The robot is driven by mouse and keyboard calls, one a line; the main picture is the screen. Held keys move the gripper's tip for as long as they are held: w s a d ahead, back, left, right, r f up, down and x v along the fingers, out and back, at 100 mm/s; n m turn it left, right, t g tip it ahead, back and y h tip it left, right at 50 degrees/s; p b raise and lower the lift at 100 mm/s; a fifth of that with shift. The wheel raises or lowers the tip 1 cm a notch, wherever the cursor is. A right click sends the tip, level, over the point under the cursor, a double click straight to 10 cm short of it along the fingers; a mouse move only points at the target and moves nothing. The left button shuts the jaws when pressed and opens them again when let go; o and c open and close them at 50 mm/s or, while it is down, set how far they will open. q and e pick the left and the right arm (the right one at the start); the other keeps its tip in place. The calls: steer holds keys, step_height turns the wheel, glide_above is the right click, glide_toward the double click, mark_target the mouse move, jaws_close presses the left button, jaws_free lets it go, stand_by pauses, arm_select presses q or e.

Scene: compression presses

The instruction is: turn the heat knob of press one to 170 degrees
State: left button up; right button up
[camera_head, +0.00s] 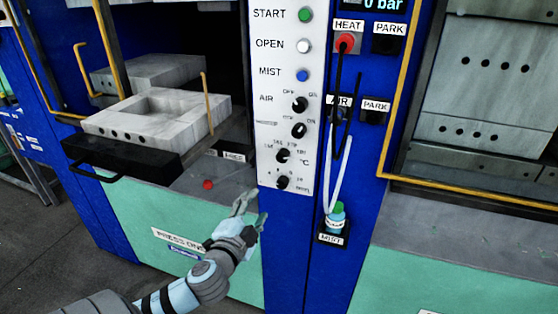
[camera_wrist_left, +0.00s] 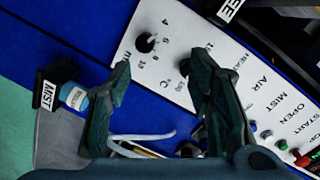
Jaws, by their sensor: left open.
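The heat knob (camera_head: 283,156) is a black dial marked °C on the white control panel (camera_head: 266,90) of press one. Its pointer angle is too small to read. My left gripper (camera_head: 252,206) is open and empty, below and left of the panel's lower end. In the left wrist view, the gripper (camera_wrist_left: 160,63) has its fingers spread before the panel. The lowest dial (camera_wrist_left: 145,42) shows beyond the fingertips. A dark knob edge near the °C mark is mostly hidden by the right-hand finger, and I cannot tell its setting. My right gripper is not in view.
Other black dials (camera_head: 299,104) and green, white and blue buttons (camera_head: 303,75) line the panel above. A mist bottle (camera_head: 336,217) and hoses hang to the right. A dark tray (camera_head: 120,158) with a metal mould (camera_head: 110,123) juts out at the left.

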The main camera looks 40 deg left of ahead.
arm_select(q)
steer(key=t, duration=0.2)
glide_toward(280, 159)
steer(key=shift+m, duration=0.3)
steer(key=x, duration=0.8)
steer(key=shift+w+a+r, duration=0.1)
steer(key=shift+w, duration=0.3)
jaws_close()
